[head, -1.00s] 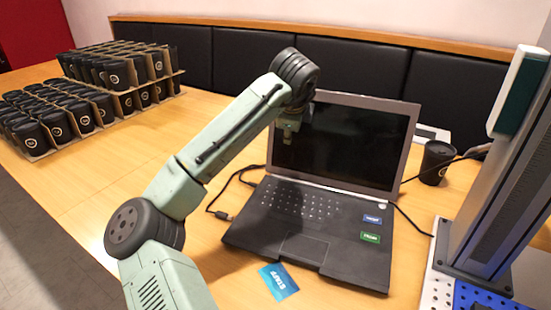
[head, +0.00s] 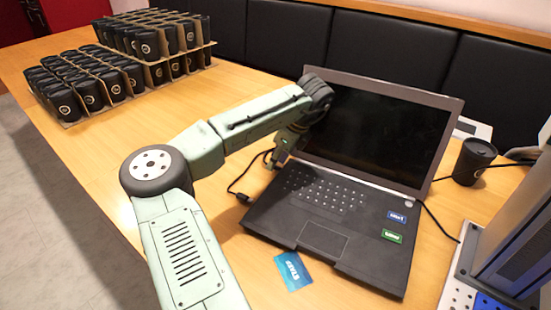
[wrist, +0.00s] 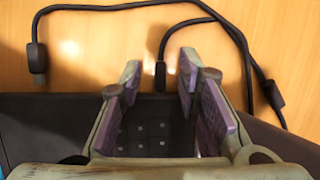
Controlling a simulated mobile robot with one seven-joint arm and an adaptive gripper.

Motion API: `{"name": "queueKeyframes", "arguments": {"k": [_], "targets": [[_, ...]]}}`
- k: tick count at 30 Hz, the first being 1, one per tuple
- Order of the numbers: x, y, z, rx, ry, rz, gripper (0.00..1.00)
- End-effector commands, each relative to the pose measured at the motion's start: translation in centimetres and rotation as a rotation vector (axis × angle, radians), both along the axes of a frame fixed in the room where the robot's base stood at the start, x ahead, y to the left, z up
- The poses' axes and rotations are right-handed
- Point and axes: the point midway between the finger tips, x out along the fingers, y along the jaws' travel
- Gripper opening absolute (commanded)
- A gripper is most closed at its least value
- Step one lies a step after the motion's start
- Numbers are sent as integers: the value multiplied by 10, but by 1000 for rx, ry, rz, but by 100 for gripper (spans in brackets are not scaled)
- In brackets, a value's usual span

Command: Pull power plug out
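The black laptop (head: 330,240) stands open on the wooden table. In the wrist view, a thin black plug (wrist: 160,75) on a cable meets the laptop's side edge (wrist: 60,120). My gripper (wrist: 158,78) is open, its two fingers above the edge on either side of the plug, apart from it. In the head view my gripper (head: 281,155) is low over the laptop's left side, and the plug is hidden there. A second, loose cable end (wrist: 38,65) lies on the table to the left in the wrist view.
A black cable with a thicker lump (wrist: 272,95) runs along the right in the wrist view. A blue card (head: 292,271) lies in front of the laptop. A black cup (head: 473,162) stands to its right. Cup trays (head: 125,98) fill the far left; the table between is clear.

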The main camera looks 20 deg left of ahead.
Motion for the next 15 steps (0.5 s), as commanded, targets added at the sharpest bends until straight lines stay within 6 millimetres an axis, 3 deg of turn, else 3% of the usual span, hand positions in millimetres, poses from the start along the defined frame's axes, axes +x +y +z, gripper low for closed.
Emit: {"name": "queueKeyframes", "arguments": {"k": [12,15], "targets": [[1,4,-10,0,-1,1,31],[1,4,-10,0,-1,1,25]]}}
